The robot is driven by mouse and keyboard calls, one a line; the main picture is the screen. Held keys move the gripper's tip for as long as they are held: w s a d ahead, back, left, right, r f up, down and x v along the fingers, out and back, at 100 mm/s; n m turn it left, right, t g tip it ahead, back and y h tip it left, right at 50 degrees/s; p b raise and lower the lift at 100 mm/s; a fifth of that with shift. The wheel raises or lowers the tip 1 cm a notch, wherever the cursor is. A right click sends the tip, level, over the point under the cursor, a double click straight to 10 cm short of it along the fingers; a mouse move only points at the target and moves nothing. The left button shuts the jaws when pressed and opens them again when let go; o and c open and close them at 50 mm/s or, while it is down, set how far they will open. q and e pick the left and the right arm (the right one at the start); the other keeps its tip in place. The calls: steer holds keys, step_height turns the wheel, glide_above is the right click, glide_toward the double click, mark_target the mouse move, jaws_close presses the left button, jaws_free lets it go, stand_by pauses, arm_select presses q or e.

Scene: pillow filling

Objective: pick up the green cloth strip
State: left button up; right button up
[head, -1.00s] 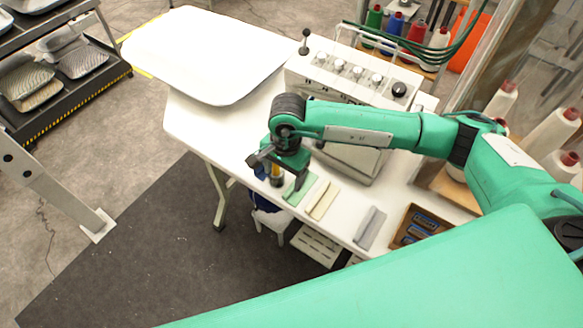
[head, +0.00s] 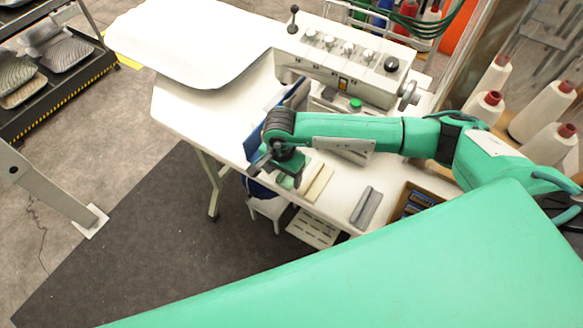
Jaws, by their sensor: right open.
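The green cloth strip (head: 286,182) lies near the front edge of the white table (head: 190,117). It is largely hidden under my right gripper (head: 278,174); only a small green patch shows. The right gripper points down over the strip with its fingers apart. I cannot tell whether the fingers touch the strip or the table. My left gripper is not in view.
A cream strip (head: 318,184) lies just right of the gripper, and a grey strip (head: 366,207) farther right. A wooden box (head: 413,199) stands beyond. The sewing machine (head: 345,70) stands behind my arm. White thread cones (head: 543,105) are at right.

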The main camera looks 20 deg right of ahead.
step_height(320, 180, down, 2)
steer(key=shift+b, duration=0.3)
steer(key=shift+f, duration=0.35)
steer(key=c, duration=0.8)
steer(key=shift+c, duration=1.2)
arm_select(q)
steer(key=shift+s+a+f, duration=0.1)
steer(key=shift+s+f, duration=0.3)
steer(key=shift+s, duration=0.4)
arm_select(e)
steer(key=shift+r, duration=0.1)
